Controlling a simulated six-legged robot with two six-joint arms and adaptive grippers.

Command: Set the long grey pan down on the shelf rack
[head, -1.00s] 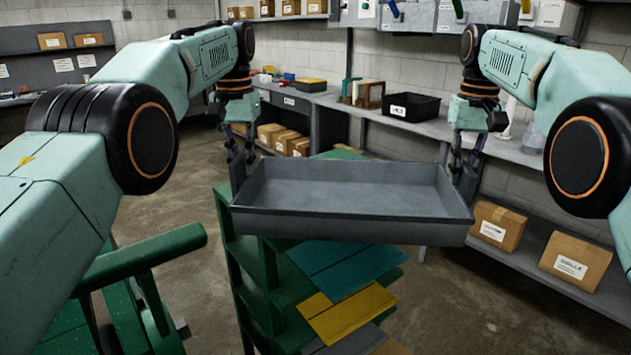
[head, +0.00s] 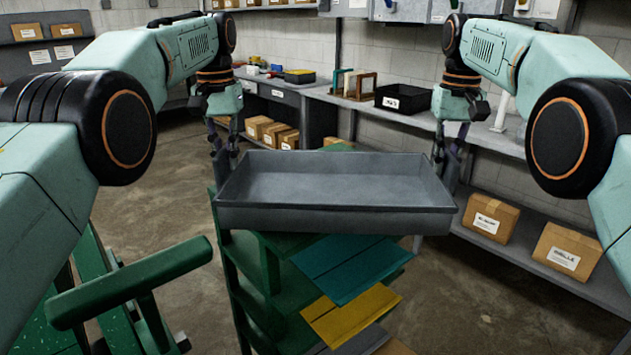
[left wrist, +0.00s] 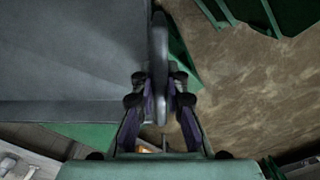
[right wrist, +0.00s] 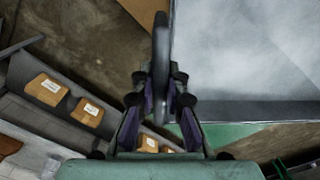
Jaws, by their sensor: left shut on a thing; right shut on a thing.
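The long grey pan (head: 335,188) is held level between my two grippers, in front of and over the green shelf rack (head: 245,270). My left gripper (head: 222,160) is shut on the pan's left end; in the left wrist view its fingers (left wrist: 160,95) close around the handle there. My right gripper (head: 447,160) is shut on the right end; the right wrist view shows its fingers (right wrist: 160,95) around the other handle. The pan hides most of the rack's top, so I cannot tell whether pan and rack touch.
The rack's lower shelves carry teal (head: 352,268) and yellow (head: 350,316) sheets. A green rail (head: 130,283) stands at the left front. A workbench with a black bin (head: 402,101) runs behind, with cardboard boxes (head: 567,250) on its lower shelf. Open floor lies between rack and bench.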

